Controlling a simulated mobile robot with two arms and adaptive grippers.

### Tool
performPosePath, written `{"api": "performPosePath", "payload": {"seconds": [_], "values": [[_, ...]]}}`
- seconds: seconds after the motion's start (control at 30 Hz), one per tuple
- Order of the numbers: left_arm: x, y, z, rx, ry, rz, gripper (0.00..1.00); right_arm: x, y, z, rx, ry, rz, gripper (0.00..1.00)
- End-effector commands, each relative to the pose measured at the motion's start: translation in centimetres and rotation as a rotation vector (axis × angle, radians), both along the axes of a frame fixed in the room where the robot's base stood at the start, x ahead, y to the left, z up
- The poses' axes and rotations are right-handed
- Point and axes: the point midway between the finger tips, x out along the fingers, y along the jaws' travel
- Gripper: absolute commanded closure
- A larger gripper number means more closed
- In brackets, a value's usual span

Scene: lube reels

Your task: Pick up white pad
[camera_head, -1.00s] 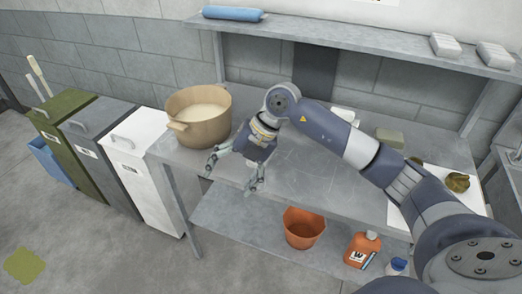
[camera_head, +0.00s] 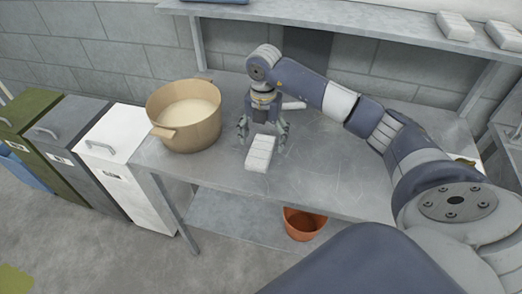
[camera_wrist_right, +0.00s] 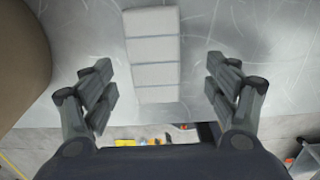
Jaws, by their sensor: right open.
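A white pad (camera_head: 260,153), long and ribbed with cross seams, lies on the grey metal table near its front edge. My right gripper (camera_head: 263,134) points down at the pad's far end, with its fingers open. In the right wrist view, the pad (camera_wrist_right: 153,50) shows between and beyond the spread fingers of the right gripper (camera_wrist_right: 158,86), with a gap on each side. I cannot tell the exact height of the fingertips over it. My left gripper is out of view.
A tan pot (camera_head: 185,118) with pale contents stands close by on the left of the table. Another white item (camera_head: 293,104) lies behind the gripper. More white pads (camera_head: 456,26) sit on the upper shelf. An orange bucket (camera_head: 304,224) stands below. The table right of the pad is clear.

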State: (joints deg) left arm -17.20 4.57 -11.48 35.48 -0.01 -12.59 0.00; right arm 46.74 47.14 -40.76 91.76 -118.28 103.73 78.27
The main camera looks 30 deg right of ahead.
Motion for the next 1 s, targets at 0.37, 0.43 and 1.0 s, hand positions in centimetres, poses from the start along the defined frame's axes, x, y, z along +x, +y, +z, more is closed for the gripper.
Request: {"api": "performPosePath", "payload": {"seconds": [0.37, 0.43, 1.0], "values": [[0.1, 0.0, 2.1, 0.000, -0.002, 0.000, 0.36, 0.4, 0.3, -4.7, 0.002, 0.003, 0.001, 0.20], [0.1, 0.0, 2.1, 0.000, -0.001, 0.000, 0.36, 0.4, 0.3, -5.0, 0.001, 0.002, 0.002, 0.20], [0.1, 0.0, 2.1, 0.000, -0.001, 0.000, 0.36, 0.4, 0.3, -5.0, 0.001, 0.001, 0.002, 0.64]]}}
